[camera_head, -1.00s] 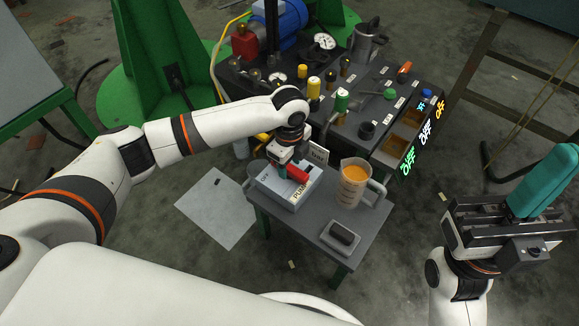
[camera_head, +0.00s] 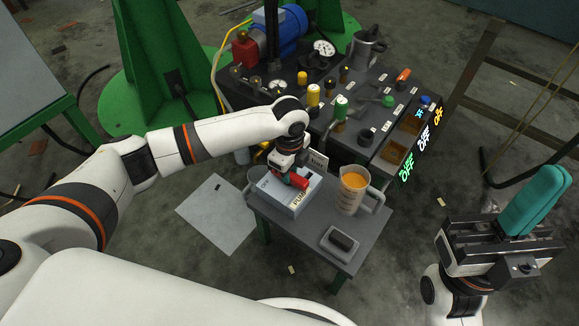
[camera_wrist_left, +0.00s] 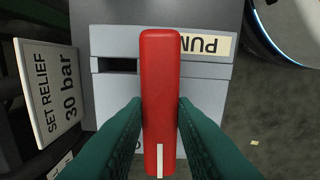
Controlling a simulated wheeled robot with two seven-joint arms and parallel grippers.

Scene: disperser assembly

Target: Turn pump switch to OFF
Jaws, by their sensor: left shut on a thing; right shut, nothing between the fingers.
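The pump switch box (camera_head: 292,203) is a light grey box with a PUMP label, on a small grey table. Its red switch handle (camera_head: 300,183) lies between the teal fingers of my left gripper (camera_head: 288,178), which is shut on it. In the left wrist view, the fingers (camera_wrist_left: 160,115) press both sides of the red handle (camera_wrist_left: 160,80), which has a white mark near its lower end. The PUMP label (camera_wrist_left: 205,44) is upside down there and partly covered by the handle. My right gripper (camera_head: 530,205) is shut and empty, at the right.
A beaker of orange liquid (camera_head: 353,190) and a tray with a dark block (camera_head: 342,241) stand on the table (camera_head: 290,232), right of the box. A SET RELIEF 30 bar sign (camera_wrist_left: 52,95) is close beside the box. A panel with several knobs (camera_head: 340,100) stands behind.

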